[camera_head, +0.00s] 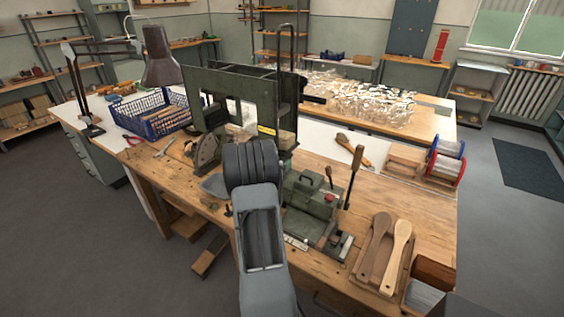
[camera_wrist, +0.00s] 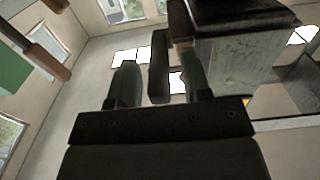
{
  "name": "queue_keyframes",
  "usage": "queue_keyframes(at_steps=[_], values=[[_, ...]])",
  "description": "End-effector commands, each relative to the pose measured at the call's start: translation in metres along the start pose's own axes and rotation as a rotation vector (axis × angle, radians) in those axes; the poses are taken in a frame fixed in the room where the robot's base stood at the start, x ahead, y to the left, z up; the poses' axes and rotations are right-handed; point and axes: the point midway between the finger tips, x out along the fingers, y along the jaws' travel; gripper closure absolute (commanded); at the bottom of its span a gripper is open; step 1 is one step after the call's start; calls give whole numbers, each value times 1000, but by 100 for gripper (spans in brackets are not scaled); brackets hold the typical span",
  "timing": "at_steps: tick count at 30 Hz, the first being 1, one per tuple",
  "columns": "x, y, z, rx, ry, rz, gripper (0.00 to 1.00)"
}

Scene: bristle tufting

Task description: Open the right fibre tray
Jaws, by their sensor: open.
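A dark green tufting machine (camera_head: 225,92) stands on the wooden workbench, partly hidden by my arm. I cannot tell which part of it is the right fibre tray. In the wrist view, my gripper (camera_wrist: 160,85) is open, its two fingers apart. A dark upright bar shows between and beyond the fingers. A worn grey-green box (camera_wrist: 228,65) with a dark top is close by the right finger; whether they touch is unclear. In the head view, my arm hides the gripper.
The bench (camera_head: 400,205) holds a green fixture (camera_head: 308,197) with upright levers, wooden brush bodies (camera_head: 376,245) at the front right, and red and blue spools (camera_head: 446,165). A blue basket (camera_head: 150,113) and a lamp (camera_head: 160,57) stand at the left.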

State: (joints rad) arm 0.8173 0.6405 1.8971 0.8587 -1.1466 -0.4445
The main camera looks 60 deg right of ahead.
Motion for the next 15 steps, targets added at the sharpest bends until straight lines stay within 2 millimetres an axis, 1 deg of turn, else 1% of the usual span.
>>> queue_keyframes(at_steps=[3,12,15], values=[[5,0,0,0,1,0,55],[6,0,0,0,1,-1,55],[6,0,0,0,1,0,65]])
